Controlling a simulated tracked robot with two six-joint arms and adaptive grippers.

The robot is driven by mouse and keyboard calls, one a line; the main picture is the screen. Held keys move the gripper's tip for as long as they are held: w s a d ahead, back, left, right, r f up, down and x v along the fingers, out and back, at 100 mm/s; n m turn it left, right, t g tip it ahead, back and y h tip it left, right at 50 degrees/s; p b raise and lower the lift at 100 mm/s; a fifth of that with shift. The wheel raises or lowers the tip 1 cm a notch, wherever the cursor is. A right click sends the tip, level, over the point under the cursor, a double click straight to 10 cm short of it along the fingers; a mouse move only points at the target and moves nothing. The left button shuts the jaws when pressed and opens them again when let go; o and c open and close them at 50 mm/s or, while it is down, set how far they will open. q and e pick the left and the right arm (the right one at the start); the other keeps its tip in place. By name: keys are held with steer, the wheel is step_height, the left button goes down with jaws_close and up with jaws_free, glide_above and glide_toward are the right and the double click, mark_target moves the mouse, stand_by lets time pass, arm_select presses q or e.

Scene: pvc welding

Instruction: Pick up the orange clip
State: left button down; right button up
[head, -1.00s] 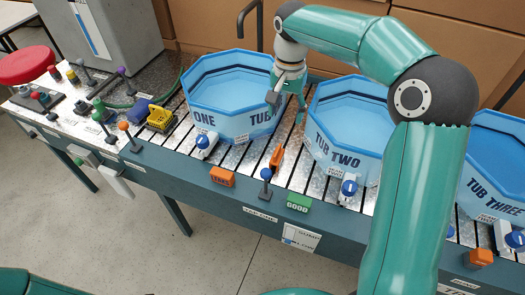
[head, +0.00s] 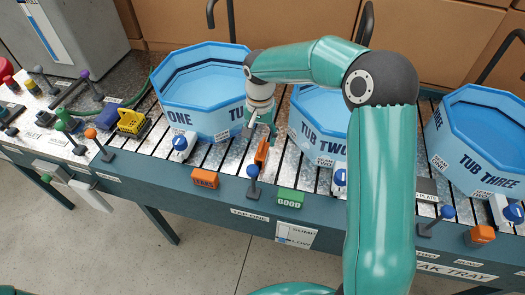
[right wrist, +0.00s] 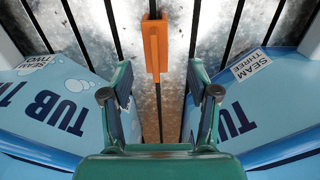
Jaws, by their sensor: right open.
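The orange clip (head: 262,152) stands on the slatted metal bench top between tub one (head: 200,98) and tub two (head: 318,120). In the right wrist view the clip (right wrist: 154,46) shows as a narrow orange piece over a dark slot, beyond the fingertips. My right gripper (head: 260,122) points down just above and behind the clip. In the right wrist view its two fingers (right wrist: 160,92) are spread with nothing between them, and the clip lies roughly in line with the gap. My left gripper is not in view.
The blue tub walls stand close on both sides of my right gripper. An orange block (head: 205,179), a blue-knobbed lever (head: 253,182) and a green GOOD block (head: 290,198) line the bench's front edge. Tub three (head: 480,140) is at the right.

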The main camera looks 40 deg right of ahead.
mark_target(262, 144)
steer(key=shift+s+f+p, duration=0.15)
steer(key=shift+f+p, duration=0.1)
steer(key=shift+f, duration=1.25)
steer(key=shift+s+f+p, duration=0.1)
steer(key=shift+f+p, duration=0.15)
steer(key=shift+f, duration=1.2)
jaws_close()
